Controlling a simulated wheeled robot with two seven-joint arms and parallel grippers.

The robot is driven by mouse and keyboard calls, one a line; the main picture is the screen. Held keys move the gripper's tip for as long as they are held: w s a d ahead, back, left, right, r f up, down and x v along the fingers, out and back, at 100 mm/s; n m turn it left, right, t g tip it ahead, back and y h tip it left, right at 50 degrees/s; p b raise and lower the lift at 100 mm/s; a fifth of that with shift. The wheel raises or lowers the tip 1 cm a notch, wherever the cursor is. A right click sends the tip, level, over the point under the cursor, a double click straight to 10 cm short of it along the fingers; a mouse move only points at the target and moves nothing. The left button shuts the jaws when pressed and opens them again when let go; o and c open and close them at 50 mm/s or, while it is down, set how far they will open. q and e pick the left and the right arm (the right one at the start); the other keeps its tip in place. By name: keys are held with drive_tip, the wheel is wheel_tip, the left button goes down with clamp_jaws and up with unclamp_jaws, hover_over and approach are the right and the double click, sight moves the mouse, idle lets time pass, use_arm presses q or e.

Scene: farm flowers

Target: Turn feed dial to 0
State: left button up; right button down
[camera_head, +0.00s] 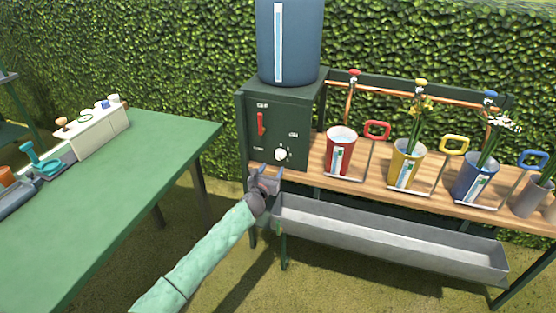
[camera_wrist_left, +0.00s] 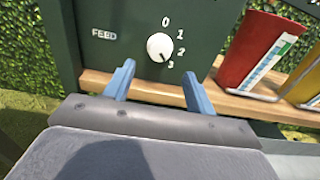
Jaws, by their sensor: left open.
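The feed dial (camera_head: 280,154) is a white round knob on the front of a dark green box (camera_head: 285,110). In the left wrist view the dial (camera_wrist_left: 160,46) has the marks 0, 1, 2 and 3 around its right side and the word FEED to its left. A small dark mark on the knob seems to point down right, towards 3. My left gripper (camera_head: 265,178) is open and empty, below and slightly left of the dial in the head view. Its two blue-grey fingers (camera_wrist_left: 158,75) point towards the box with the dial between and beyond them, apparently not touching.
A red lever (camera_head: 261,124) sits on the box above left of the dial; a blue tank (camera_head: 290,40) stands on top. Red (camera_head: 341,152), yellow (camera_head: 405,163) and blue (camera_head: 474,177) buckets stand right. A grey trough (camera_head: 390,240) hangs below. A green table (camera_head: 130,190) is left.

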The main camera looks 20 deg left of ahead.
sight(279, 157)
use_arm(q)
drive_tip(key=shift+w+d, duration=0.1)
drive_tip(key=shift+w, duration=3.8)
drive_tip(key=c, duration=0.9)
drive_tip(key=shift+r, duration=0.1)
drive_tip(key=shift+c, duration=0.2)
